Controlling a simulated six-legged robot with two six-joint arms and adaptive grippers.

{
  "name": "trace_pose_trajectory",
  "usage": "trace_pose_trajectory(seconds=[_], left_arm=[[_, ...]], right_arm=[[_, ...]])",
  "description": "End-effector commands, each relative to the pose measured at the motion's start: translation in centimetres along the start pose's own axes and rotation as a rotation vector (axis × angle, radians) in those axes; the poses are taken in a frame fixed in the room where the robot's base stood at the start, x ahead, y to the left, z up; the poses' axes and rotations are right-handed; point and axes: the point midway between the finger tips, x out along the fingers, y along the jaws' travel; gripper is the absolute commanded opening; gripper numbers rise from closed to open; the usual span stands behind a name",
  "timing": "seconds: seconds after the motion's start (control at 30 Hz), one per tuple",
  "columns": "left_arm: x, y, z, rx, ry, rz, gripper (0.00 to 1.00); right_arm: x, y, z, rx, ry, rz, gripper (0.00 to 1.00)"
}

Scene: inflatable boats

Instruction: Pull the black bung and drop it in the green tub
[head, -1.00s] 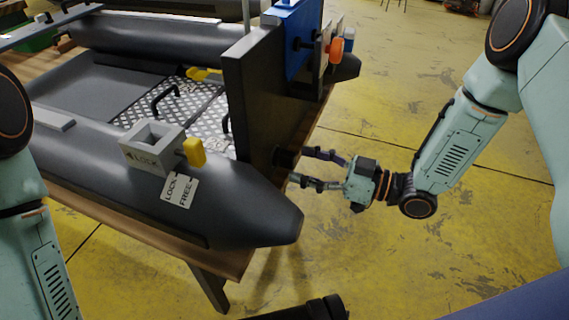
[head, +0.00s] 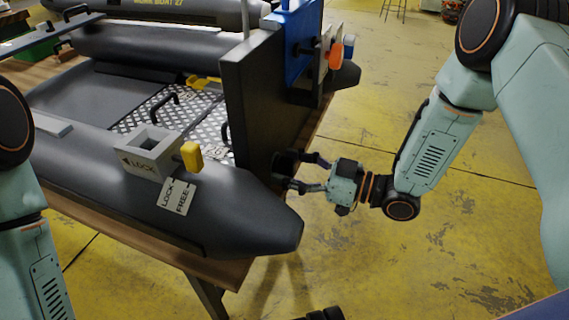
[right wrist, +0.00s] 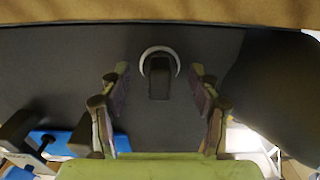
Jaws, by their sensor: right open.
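The black bung (right wrist: 158,76) sits in a pale ring in the dark transom in the right wrist view. In the head view the bung (head: 286,163) shows dark at the transom's lower outer face. My right gripper (head: 302,171) is open, its fingertips close to the bung. In the right wrist view its fingers (right wrist: 160,84) stand on either side of the bung with gaps. The green tub (head: 40,47) shows partly at the far left, behind a grey board.
The grey inflatable boat (head: 235,205) rests on a wooden table (head: 215,270). A grey lock block (head: 150,155) with a yellow knob (head: 191,155) sits on its near tube. Yellow floor is free at right.

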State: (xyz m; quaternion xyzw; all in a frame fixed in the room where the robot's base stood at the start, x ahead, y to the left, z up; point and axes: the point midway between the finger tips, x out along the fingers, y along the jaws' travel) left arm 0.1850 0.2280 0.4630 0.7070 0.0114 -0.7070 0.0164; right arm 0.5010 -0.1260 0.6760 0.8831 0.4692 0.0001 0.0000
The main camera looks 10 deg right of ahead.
Motion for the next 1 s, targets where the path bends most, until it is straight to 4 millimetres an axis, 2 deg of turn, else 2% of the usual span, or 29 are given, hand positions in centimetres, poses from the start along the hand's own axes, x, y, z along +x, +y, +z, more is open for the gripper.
trace_pose_trajectory(seconds=[1.0], left_arm=[[-0.58,0.00,0.00,0.000,0.000,0.000,0.40]], right_arm=[[-0.01,0.00,0.01,0.000,0.000,0.000,0.62]])
